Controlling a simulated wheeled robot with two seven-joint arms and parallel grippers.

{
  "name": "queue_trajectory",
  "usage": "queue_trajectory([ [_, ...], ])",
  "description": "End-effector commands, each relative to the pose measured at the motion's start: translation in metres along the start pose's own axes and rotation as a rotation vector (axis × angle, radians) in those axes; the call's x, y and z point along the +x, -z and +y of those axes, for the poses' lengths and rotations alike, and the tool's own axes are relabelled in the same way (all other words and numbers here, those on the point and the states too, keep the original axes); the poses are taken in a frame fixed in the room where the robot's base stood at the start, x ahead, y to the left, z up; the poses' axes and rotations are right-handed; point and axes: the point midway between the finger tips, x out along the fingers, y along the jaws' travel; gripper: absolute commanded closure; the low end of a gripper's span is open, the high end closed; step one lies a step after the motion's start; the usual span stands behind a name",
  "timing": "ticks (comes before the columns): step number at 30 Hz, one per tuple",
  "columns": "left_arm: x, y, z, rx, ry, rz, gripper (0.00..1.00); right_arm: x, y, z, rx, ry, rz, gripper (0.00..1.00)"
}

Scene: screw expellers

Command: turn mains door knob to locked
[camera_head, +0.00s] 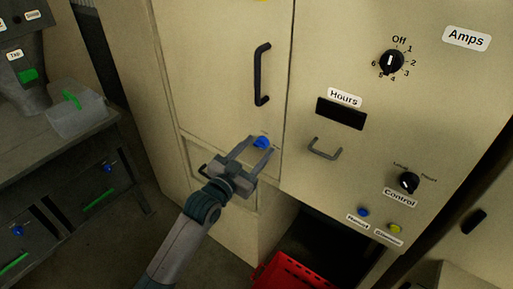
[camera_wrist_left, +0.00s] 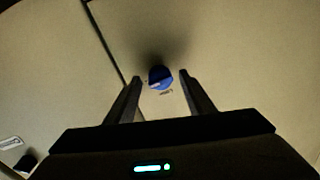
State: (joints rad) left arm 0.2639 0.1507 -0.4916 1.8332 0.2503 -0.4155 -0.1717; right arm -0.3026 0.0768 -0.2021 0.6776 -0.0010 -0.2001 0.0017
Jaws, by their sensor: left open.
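The blue door knob (camera_head: 262,142) is on the cream cabinet door (camera_head: 225,75), below the black handle and near the door's right edge. My left gripper (camera_head: 257,148) is open, with one finger on each side of the knob. In the left wrist view the blue knob (camera_wrist_left: 160,77) sits between and a little beyond the two fingertips (camera_wrist_left: 160,78). I cannot tell whether either finger touches it. Small lettering beside the knob is too small to read. My right gripper is not in view.
A black vertical handle (camera_head: 262,74) is above the knob. To the right is a panel with an Amps dial (camera_head: 391,62), a Control knob (camera_head: 408,182) and a grey handle (camera_head: 325,149). A red crate (camera_head: 290,272) is below. A grey bench (camera_head: 60,150) stands left.

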Motion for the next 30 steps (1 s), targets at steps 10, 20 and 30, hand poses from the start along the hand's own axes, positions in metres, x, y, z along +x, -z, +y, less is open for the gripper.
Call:
queue_trajectory([
  [10, 0.002, 0.000, 0.000, 0.000, 0.000, 0.000, 0.54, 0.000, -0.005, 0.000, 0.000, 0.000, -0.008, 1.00],
  [20, 0.002, -0.001, 0.001, -0.002, -0.001, -0.001, 1.00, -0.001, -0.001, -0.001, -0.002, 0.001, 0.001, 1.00],
  [30, 0.015, -0.002, -0.007, -0.069, -0.002, -0.006, 1.00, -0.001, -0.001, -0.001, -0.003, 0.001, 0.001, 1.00],
])
